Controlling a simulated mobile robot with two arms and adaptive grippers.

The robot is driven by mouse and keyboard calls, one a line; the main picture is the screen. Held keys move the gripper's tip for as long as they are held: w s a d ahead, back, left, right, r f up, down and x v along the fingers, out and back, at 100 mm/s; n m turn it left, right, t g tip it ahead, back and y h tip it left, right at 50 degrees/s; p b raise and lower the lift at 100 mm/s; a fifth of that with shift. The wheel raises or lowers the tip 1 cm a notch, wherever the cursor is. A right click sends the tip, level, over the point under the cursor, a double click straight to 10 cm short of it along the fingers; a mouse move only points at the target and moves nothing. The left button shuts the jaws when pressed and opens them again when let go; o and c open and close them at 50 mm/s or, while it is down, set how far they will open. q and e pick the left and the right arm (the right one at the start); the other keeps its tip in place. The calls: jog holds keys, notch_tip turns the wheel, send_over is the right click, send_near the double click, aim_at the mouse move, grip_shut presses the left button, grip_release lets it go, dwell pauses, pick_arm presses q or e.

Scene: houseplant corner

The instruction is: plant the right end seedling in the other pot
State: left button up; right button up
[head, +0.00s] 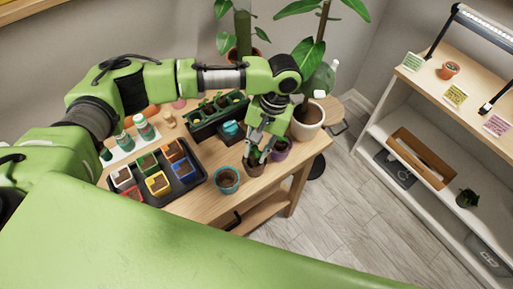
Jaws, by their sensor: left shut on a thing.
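My left gripper (257,152) points down over a brown pot (255,169) near the table's right front edge. It is shut on a seedling, of which a little green shows at the fingertips; the fingers hide most of it. I cannot tell whether its root end touches the soil. A purple pot (281,149) stands just right of the gripper. A teal pot (228,180) with dark soil stands to the left of the brown pot. A dark seedling tray (204,127) with several green seedlings lies behind, left of the gripper. My right gripper is out of view.
A black tray (182,187) of several coloured pots and a row of bottles (143,127) fill the table's left. A large whitish pot (308,121) stands right of the gripper. A shelf unit (400,88) stands at the right, with open floor (345,210) between.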

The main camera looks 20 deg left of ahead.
aim_at(252, 155)
pick_arm(q)
jog(key=shift+f, duration=0.55)
jog(key=o, duration=1.2)
jog(key=shift+o, duration=0.2)
notch_tip(252, 155, up, 5)
jog(key=p, duration=0.6)
jog(key=shift+f, duration=0.1)
jog(key=shift+r+p, duration=1.1)
jog(key=shift+r, duration=0.05)
jog(key=shift+f, duration=0.1)
